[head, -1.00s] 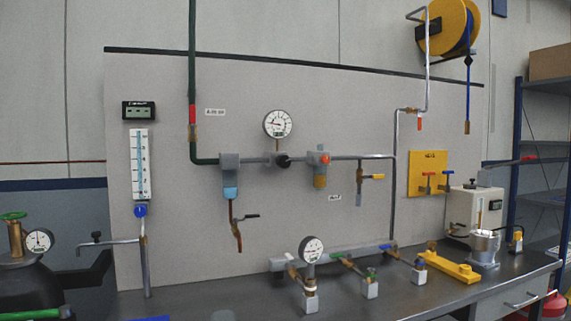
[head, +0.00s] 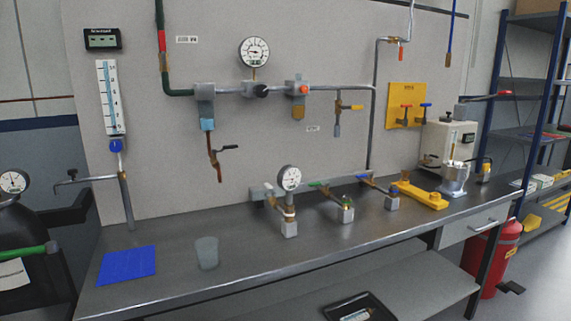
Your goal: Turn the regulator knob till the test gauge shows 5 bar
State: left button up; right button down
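A black round knob (head: 262,91) sits on the grey regulator body in the pipe line on the wall panel. A white dial gauge (head: 254,52) stands just above that body, its needle too small to read surely. A second dial gauge (head: 290,178) stands on a small grey block on the bench manifold; its reading is also too small to tell. I cannot tell from the picture which of the two is the test gauge. Neither of my grippers shows in the head view.
The steel bench (head: 340,235) carries a blue mat (head: 127,265), a clear cup (head: 207,253), a yellow bracket (head: 420,196) and a metal pot (head: 454,180). Small valves stand along the manifold. A red extinguisher (head: 492,260) is at the right. The bench front is mostly clear.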

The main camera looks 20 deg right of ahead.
aim_at(261, 90)
jog(key=i+l, duration=0.25)
jog(key=l, duration=0.15)
jog(key=i+l, duration=0.2)
jog(key=l, duration=0.2)
jog(key=i+l, duration=0.25)
jog(key=l, duration=0.2)
jog(key=i+l+u, duration=0.1)
jog(key=u, duration=0.2)
jog(key=l+u, duration=0.35)
